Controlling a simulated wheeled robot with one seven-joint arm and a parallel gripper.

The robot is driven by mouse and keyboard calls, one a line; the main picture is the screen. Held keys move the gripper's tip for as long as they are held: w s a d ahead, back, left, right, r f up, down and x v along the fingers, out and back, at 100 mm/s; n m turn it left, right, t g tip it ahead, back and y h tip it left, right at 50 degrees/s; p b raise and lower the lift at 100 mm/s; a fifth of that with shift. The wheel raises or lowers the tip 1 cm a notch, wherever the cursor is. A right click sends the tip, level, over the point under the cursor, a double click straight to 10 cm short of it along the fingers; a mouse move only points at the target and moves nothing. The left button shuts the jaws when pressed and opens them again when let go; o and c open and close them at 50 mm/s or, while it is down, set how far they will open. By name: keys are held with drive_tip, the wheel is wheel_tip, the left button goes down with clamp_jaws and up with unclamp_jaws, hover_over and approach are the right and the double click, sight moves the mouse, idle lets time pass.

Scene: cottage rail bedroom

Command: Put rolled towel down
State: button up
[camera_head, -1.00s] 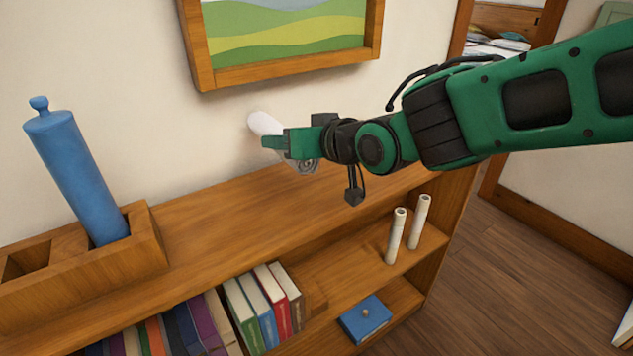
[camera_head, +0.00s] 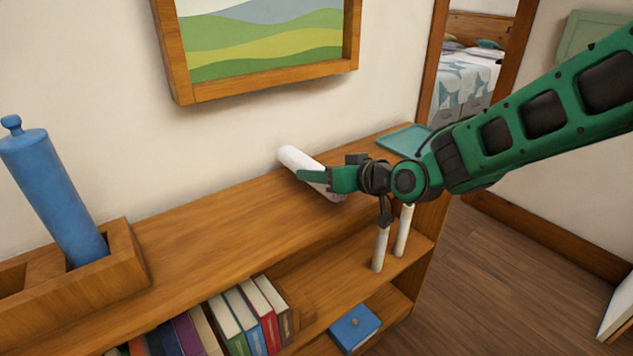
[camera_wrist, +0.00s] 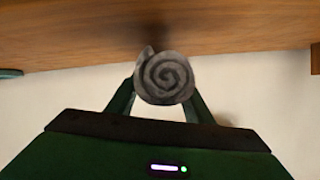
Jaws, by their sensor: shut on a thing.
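The rolled towel (camera_head: 297,159) is a white roll, held in my gripper (camera_head: 318,178) at the top of the wooden shelf unit (camera_head: 225,213), near the wall. In the wrist view the towel (camera_wrist: 164,78) shows its spiral end, grey in shadow, between the two green fingers of my gripper (camera_wrist: 164,92). The fingers are shut on it. The shelf wood (camera_wrist: 160,25) lies close beyond the towel in that view, with a dark shadow by it. I cannot tell whether the towel touches the shelf top.
A teal tray (camera_head: 405,139) lies at the far right end of the shelf top. A blue cylinder (camera_head: 50,190) leans in a wooden holder (camera_head: 125,265) at left. Books (camera_head: 245,315), two pale rolls (camera_head: 381,248) and a blue box (camera_head: 354,326) sit on lower shelves. The shelf top's middle is clear.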

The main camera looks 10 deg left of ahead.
wheel_tip(320, 180, down, 2)
drive_tip(key=shift+f, duration=0.15)
drive_tip(key=o, duration=1.1)
drive_tip(key=v, duration=1.2)
